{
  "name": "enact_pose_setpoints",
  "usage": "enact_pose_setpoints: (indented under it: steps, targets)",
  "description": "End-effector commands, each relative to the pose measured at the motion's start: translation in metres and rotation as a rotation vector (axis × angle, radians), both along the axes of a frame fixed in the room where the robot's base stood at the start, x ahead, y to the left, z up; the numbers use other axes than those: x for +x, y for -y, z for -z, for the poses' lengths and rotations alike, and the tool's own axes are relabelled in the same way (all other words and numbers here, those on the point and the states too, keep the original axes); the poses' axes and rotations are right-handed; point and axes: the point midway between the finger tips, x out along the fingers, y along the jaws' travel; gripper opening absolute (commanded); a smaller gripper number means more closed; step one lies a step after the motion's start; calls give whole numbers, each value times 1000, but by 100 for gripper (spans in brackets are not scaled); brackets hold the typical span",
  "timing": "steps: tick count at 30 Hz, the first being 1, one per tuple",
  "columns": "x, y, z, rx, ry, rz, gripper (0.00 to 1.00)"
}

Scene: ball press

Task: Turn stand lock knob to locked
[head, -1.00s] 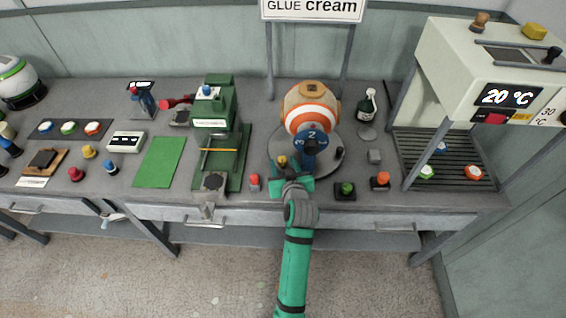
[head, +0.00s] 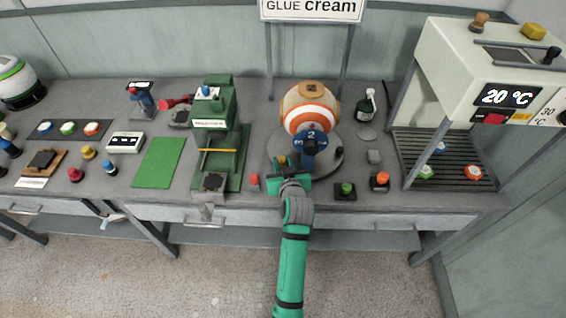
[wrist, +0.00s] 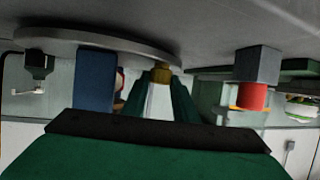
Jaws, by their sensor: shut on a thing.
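The ball (head: 311,108), orange and white with a blue numbered part (head: 310,142) in front, sits on a round grey stand (head: 328,167). A small yellow knob, which I take as the stand lock knob, is at the stand's front left edge; in the wrist view its yellow end (wrist: 162,72) shows between my fingers. My green gripper (head: 285,174) is at the stand's front edge; in the wrist view its fingers (wrist: 160,95) are closed around the yellow knob. The gripper hides most of the knob in the head view. I cannot read the knob's angle or any lock mark.
A red button (head: 254,182) stands just left of my gripper. A green button (head: 346,190) and an orange one (head: 381,181) stand to the right. A small black knob (head: 340,151) is on the stand's right edge. A green press (head: 216,130) stands left.

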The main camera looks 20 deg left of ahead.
Motion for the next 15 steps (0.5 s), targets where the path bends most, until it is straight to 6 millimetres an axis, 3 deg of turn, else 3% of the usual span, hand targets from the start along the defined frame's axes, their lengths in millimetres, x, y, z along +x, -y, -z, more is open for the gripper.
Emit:
enact_pose_setpoints:
  steps: [15]
  targets:
    - [-3, -7, 1, -4, 1, 281, 4]
